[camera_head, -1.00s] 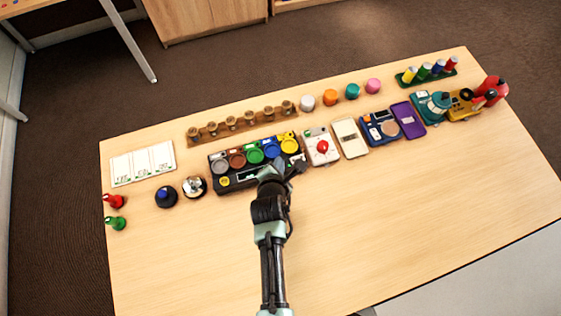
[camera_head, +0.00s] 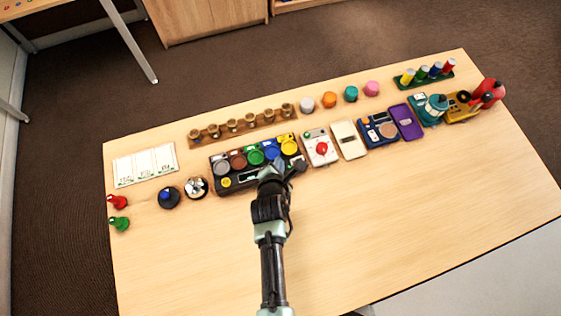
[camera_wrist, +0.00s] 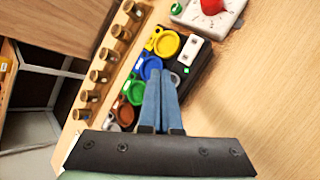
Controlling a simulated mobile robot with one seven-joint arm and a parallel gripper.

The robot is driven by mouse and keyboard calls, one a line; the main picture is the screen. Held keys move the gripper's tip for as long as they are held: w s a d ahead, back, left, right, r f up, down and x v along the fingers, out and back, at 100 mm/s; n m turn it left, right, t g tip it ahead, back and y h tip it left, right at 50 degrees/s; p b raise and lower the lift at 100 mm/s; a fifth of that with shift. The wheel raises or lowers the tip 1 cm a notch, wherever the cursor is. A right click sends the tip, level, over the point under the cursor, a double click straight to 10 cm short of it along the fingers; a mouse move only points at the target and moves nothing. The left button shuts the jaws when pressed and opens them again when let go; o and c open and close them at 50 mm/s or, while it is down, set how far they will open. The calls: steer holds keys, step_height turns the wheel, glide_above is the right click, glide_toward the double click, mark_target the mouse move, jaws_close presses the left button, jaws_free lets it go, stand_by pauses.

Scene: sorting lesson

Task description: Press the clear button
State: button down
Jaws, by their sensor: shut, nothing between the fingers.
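A black panel (camera_head: 241,180) holds a row of coloured round cups: grey, brown, green, blue and yellow. A small yellow round button (camera_head: 226,182) is at its front left. In the wrist view the panel also has a white block (camera_wrist: 194,49) and a small green spot (camera_wrist: 187,70). I cannot read which part is marked clear. A white box (camera_head: 316,139) with a red button (camera_head: 322,148) stands just right of the panel. My gripper (camera_head: 272,172) is over the panel's front right part, and its blue fingers (camera_wrist: 161,78) are together and empty. They hide part of the panel; contact cannot be told.
A wooden rack of brown pegs (camera_head: 232,125) stands behind the panel. A silver bell (camera_head: 197,187) and a dark blue-topped button (camera_head: 168,196) are to its left. Several devices, including a purple one (camera_head: 406,121), line up to the right. The front table is clear.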

step_height(320, 180, up, 5)
steer(key=p, duration=0.5)
stand_by(0.4)
stand_by(0.5)
